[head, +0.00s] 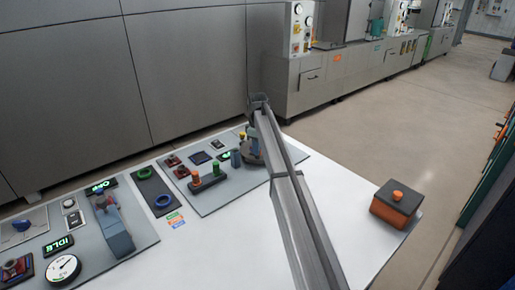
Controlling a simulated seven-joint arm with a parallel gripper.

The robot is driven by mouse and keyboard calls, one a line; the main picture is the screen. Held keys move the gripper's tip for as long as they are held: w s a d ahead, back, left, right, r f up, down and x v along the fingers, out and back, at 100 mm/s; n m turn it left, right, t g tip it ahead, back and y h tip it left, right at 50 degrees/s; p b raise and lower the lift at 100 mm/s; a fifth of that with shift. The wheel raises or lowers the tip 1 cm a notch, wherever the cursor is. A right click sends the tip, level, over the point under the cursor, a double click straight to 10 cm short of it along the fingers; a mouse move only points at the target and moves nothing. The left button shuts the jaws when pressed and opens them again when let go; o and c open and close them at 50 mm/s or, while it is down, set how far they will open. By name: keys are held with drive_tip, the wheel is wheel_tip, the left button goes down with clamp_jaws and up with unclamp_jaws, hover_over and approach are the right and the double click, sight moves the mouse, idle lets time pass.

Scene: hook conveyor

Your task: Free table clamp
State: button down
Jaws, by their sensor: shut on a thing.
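A grey round-based fixture (249,153) stands at the back of the table, partly hidden by a long metal rail (290,205).
The white table (235,250) has a clear middle. An orange box with a button (396,205) sits at the right edge.

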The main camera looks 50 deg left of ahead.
drive_tip(key=shift+n, duration=1.9)
drive_tip(key=c, duration=1.2)
unclamp_jaws()
drive_tip(key=shift+o, duration=0.2)
wheel_tip(320, 180, up, 14)
drive_tip(key=shift+f, duration=0.1)
